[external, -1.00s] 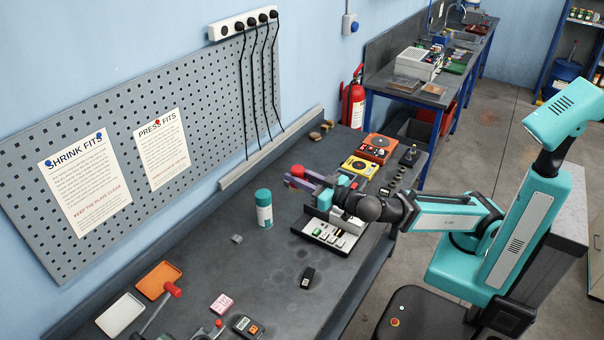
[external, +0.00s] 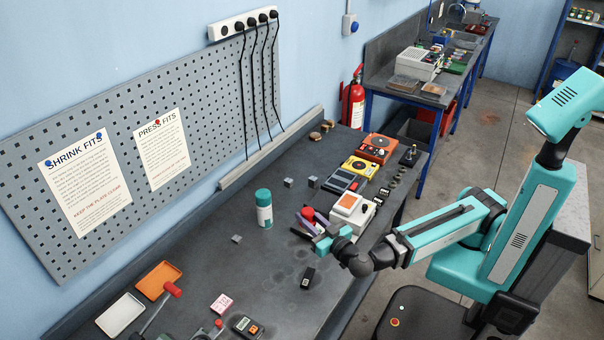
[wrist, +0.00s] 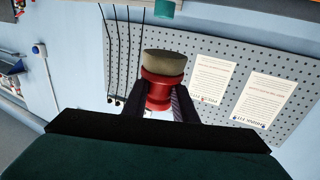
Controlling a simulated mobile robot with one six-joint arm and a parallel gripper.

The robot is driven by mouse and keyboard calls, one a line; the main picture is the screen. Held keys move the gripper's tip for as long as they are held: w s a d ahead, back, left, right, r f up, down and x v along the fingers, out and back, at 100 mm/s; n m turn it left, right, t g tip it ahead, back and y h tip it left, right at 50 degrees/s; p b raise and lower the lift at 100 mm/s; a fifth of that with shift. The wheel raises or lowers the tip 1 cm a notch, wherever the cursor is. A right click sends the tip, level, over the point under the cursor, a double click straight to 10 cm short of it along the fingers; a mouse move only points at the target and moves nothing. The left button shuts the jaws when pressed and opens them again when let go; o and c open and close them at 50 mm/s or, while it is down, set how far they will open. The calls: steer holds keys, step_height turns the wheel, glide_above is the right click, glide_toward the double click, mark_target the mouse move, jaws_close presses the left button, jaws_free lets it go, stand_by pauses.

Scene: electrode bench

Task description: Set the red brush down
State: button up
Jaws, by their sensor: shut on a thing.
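The red brush (wrist: 158,92) has a red body and a tan bristle head. In the wrist view my gripper (wrist: 155,103) is shut on its red body, one dark finger on each side. The bristle end sticks out toward the top of that picture. In the external view the brush's red part (external: 308,213) shows at my gripper (external: 306,225), over the middle of the dark bench (external: 225,285). The bristles are not clear there. I cannot tell how far the brush is from the bench top.
A teal-capped bottle (external: 264,208) stands to the left, and a small black block (external: 308,278) lies in front. A small grey cube (external: 236,239) lies farther left. Bare bench lies between these.

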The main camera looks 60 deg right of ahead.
steer(key=s+a+f+n+y+p, duration=0.1)
steer(key=s+a+f, duration=0.1)
steer(key=s+f, duration=0.2)
steer(key=s+a+f+n+y+p, duration=0.1)
steer(key=s+a+f, duration=0.1)
steer(key=s+f, duration=0.3)
steer(key=s+a+f+t+y+p, duration=0.1)
steer(key=s+a+f+y+p, duration=0.1)
steer(key=s+f, duration=0.3)
steer(key=shift+s+a+f+n, duration=0.1)
steer(key=shift+a+f+n, duration=0.15)
steer(key=shift+f, duration=0.75)
steer(key=shift+s+a+f+n, duration=0.15)
steer(key=shift+a+f, duration=0.2)
steer(key=shift+f, duration=0.6)
steer(key=shift+s+a+y, duration=0.3)
steer(key=shift+s, duration=0.05)
steer(key=shift+w+f, duration=0.1)
steer(key=shift+w+a+f+b, duration=0.25)
steer(key=shift+w+a+b, duration=0.6)
steer(key=shift+a, duration=0.25)
steer(key=shift+a+b, duration=0.1)
steer(key=shift+b, duration=0.5)
steer(key=w+a+b, duration=0.1)
steer(key=b, duration=0.7)
steer(key=shift+a+f, duration=0.15)
steer(key=shift+a, duration=0.05)
steer(key=b, duration=0.9)
steer(key=shift+w+a, duration=0.1)
steer(key=shift+w, duration=0.25)
